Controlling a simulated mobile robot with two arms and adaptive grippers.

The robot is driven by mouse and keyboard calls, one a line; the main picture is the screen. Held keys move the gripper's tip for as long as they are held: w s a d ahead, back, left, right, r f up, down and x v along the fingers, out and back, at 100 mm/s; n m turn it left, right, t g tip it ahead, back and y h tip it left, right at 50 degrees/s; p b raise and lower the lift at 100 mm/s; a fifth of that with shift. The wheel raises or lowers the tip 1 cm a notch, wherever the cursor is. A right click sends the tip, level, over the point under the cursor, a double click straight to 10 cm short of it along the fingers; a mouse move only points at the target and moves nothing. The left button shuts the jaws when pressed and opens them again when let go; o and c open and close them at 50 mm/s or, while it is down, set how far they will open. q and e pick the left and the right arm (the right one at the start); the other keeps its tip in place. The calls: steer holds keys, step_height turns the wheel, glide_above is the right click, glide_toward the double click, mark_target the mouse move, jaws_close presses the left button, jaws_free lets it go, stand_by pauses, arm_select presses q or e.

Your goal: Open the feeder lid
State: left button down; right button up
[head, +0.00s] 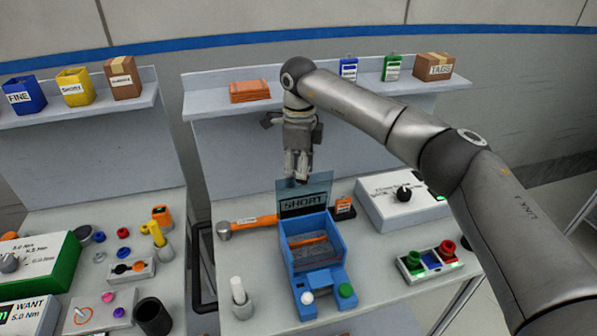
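The blue feeder (304,283) stands on the middle bench with its top open. Its translucent lid (318,188) stands raised at the back edge, with a dark panel reading SHORT (303,204) at its foot. An orange strip shows inside the feeder. My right gripper (297,180) points down at the upper left part of the lid. I cannot tell whether it touches the lid. Its fingers look close together, but any gap is too small to judge. My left gripper is out of view.
A hammer (250,223) lies left of the feeder. A white cylinder (239,292) stands at front left. A white box with a black knob (404,194) and a red-green button panel (431,260) are to the right. A shelf with boxes (435,66) runs behind.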

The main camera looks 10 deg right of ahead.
step_height(320, 180, up, 12)
steer(key=shift+f, duration=0.2)
steer(key=shift+a, duration=0.1)
